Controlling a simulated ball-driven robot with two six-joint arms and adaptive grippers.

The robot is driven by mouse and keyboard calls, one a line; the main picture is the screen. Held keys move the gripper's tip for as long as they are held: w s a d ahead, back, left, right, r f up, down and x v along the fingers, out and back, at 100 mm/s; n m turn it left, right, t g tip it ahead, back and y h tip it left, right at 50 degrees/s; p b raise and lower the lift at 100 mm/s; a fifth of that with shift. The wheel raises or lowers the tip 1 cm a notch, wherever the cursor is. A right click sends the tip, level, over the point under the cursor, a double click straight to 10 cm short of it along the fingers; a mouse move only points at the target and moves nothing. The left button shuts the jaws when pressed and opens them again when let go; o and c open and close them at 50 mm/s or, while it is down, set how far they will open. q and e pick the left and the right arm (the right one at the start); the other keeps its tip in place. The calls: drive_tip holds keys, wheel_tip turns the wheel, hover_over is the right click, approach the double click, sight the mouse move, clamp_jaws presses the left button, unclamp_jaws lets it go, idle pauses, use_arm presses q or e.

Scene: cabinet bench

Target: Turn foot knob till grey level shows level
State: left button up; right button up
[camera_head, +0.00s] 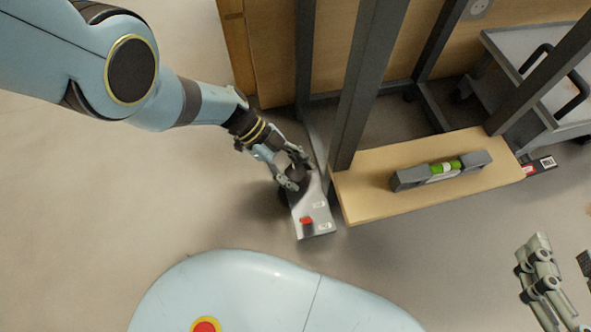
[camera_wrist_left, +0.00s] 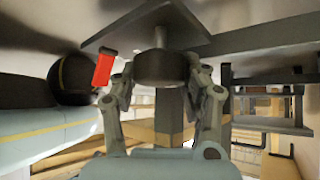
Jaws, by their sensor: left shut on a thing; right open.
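The grey level (camera_head: 408,179) lies on a wooden board (camera_head: 365,208) in the head view. Its green vial (camera_head: 437,169) has a pale middle part; the bubble's exact place is too small to read. The dark round foot knob (camera_wrist_left: 162,68) hangs on a short stem in the left wrist view. My left gripper (camera_head: 295,173) is shut on the knob, with one finger on each side, beside the board's left end. It partly hides the knob in the head view. My right gripper (camera_head: 532,250) is open and empty at the lower right, apart from the board.
A grey plate (camera_head: 311,229) with a red piece (camera_head: 307,221) lies by my left gripper. Dark frame posts (camera_head: 362,80) rise behind the board. A grey cart (camera_head: 530,50) stands at the upper right. A small labelled block (camera_head: 540,165) is by the board's right end. Floor in front is clear.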

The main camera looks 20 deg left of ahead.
use_arm(q)
drive_tip(key=shift+s, duration=0.1)
drive_tip(key=o, duration=1.2)
drive_tip(key=shift+c, duration=0.2)
drive_tip(key=shift+a, duration=0.1)
drive_tip(key=shift+w+a+r, duration=0.25)
drive_tip(key=shift+a+r, duration=0.15)
drive_tip(key=shift+a, duration=0.05)
drive_tip(key=v, duration=1)
drive_tip(key=shift+a+r, duration=0.15)
drive_tip(key=shift+r, duration=0.15)
